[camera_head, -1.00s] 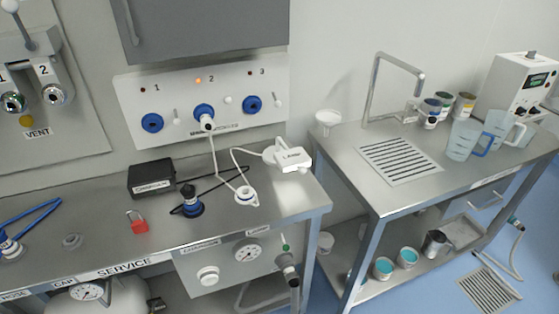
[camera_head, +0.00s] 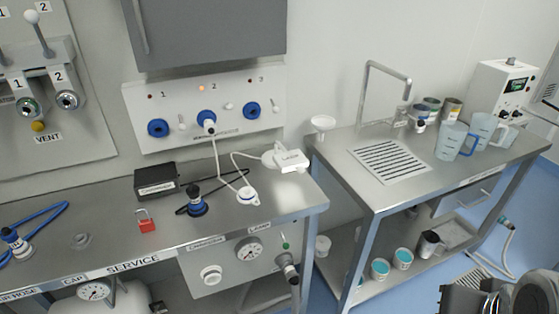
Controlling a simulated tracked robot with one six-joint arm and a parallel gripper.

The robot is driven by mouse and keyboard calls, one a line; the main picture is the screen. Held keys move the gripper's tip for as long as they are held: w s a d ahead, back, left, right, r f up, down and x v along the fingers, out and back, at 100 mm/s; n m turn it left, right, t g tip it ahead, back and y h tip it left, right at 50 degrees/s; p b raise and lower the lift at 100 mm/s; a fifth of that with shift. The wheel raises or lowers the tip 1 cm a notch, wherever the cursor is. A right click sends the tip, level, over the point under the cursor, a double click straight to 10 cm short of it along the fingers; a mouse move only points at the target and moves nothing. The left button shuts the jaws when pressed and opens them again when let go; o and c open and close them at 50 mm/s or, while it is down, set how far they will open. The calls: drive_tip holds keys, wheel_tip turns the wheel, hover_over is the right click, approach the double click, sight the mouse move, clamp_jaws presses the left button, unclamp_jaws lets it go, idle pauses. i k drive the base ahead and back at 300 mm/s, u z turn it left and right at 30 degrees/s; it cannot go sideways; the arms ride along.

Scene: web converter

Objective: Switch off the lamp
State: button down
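A white box marked LAMP (camera_head: 292,161) lies on the steel bench near its right end, with a rounded white part beside it. Its white cable runs to a white plug or connector (camera_head: 247,195) on the bench, and a white cord rises from there to blue socket 2 (camera_head: 206,118) on the wall panel. The orange light above number 2 (camera_head: 200,87) is lit. A small lever (camera_head: 228,105) stands beside that socket. Dark parts of my arm show at the bottom right corner; my gripper's fingertips cannot be made out.
The wall panel (camera_head: 150,105) also has sockets 1 and 3 with dark lights. A black box (camera_head: 156,180), a blue-and-black connector (camera_head: 195,203) and a red padlock (camera_head: 147,221) lie on the bench. A sink table (camera_head: 345,180) stands to the right, past a gap.

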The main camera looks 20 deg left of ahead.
sight(300, 169)
drive_tip(key=u, duration=1.6)
drive_tip(key=i, duration=1)
